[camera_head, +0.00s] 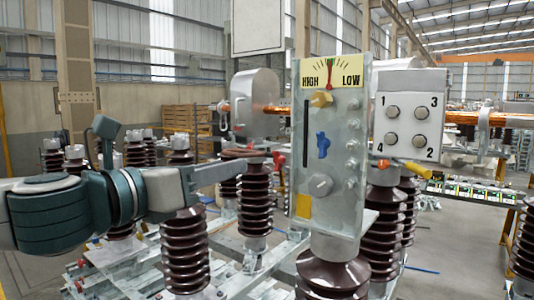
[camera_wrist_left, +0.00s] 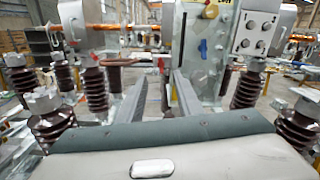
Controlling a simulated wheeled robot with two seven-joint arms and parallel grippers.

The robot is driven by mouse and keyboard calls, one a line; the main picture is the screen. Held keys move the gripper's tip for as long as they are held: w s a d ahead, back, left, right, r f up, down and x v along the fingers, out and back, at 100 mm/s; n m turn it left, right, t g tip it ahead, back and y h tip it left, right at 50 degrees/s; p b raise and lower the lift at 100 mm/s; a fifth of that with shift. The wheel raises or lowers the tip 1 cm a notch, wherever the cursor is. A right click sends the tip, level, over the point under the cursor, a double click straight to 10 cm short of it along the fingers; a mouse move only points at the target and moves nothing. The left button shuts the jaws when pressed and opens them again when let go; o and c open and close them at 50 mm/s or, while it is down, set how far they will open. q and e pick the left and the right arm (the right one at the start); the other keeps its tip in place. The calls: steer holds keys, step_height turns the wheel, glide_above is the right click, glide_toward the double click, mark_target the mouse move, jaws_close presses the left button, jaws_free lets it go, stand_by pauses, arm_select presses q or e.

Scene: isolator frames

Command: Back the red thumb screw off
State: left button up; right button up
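The red thumb screw (camera_head: 278,159) sticks out at the left edge of the grey upright panel (camera_head: 340,150). In the left wrist view the red screw (camera_wrist_left: 161,64) shows small, beyond the fingertips and between their lines. My left gripper (camera_head: 264,160) reaches in from the left, with its fingertips just left of the screw in the head view. In the left wrist view its two fingers (camera_wrist_left: 162,76) stand apart with nothing between them. I cannot tell the exact depth gap to the screw. My right gripper is not in view.
The panel carries a yellow knob (camera_head: 320,99), a blue knob (camera_head: 323,145), a grey knob (camera_head: 320,185) and a HIGH/LOW dial (camera_head: 331,74). A numbered box (camera_head: 408,112) stands right of it. Brown ribbed insulators (camera_head: 255,205) crowd below and behind my left gripper.

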mark_target(274, 156)
arm_select(q)
steer(key=p+x, duration=0.4)
steer(key=x, duration=0.9)
jaws_close()
